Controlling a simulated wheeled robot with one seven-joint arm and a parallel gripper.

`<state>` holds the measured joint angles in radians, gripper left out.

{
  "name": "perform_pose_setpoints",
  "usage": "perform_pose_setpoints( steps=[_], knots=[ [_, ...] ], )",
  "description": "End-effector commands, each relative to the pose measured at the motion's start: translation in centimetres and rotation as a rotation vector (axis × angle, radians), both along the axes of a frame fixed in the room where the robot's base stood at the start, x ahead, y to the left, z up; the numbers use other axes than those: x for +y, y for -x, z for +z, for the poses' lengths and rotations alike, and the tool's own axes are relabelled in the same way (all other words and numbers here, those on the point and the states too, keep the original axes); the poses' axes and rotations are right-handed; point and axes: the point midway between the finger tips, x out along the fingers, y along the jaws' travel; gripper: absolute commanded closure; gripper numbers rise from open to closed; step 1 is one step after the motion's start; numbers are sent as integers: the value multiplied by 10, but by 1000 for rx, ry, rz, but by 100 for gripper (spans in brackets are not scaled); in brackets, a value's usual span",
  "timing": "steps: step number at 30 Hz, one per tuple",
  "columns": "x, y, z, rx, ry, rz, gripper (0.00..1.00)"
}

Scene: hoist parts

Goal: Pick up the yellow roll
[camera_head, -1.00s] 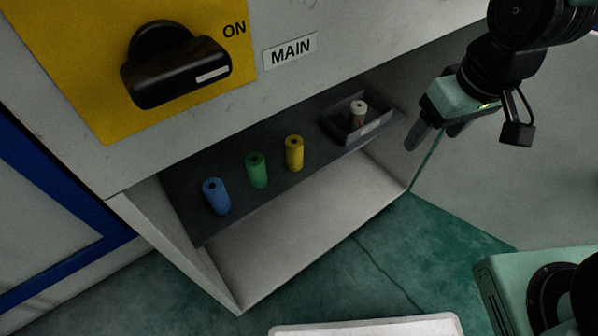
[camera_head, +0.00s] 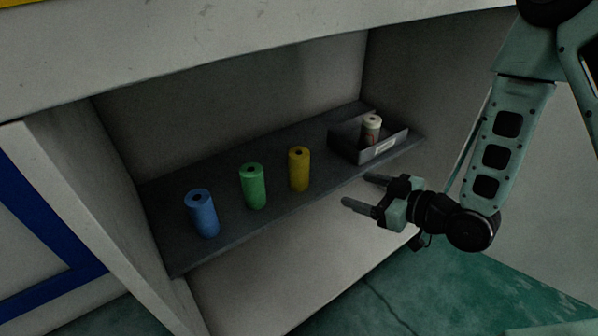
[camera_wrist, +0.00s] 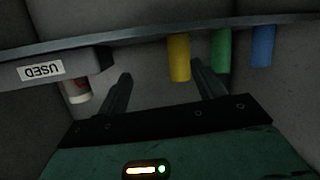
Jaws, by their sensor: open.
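The yellow roll (camera_head: 299,169) stands upright on the dark shelf (camera_head: 272,191), the rightmost of three coloured rolls. My gripper (camera_head: 358,190) is open and empty, in front of the shelf edge and to the right of the yellow roll, its fingers pointing left. The wrist view is upside down. There the yellow roll (camera_wrist: 179,58) hangs from the shelf between the directions of my two fingers (camera_wrist: 160,85), nearer the right finger. The roll is beyond the fingertips, and nothing touches it.
A green roll (camera_head: 253,186) and a blue roll (camera_head: 202,213) stand left of the yellow one. Cabinet walls and an overhang enclose the shelf.

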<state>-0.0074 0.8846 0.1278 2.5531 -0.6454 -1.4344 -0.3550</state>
Motion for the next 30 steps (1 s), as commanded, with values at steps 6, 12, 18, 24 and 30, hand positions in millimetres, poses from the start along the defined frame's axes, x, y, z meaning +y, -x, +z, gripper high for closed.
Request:
perform_pose_setpoints(
  steps=[6,12,18,24,30],
  knots=[
    [18,22,10,-109,-225,29,32],
    [25,22,14,-144,-284,26,32],
    [54,-3,15,-148,-284,27,32],
    [84,-31,14,-145,-283,25,32],
    [106,-51,15,-143,-282,24,32]
  ],
)
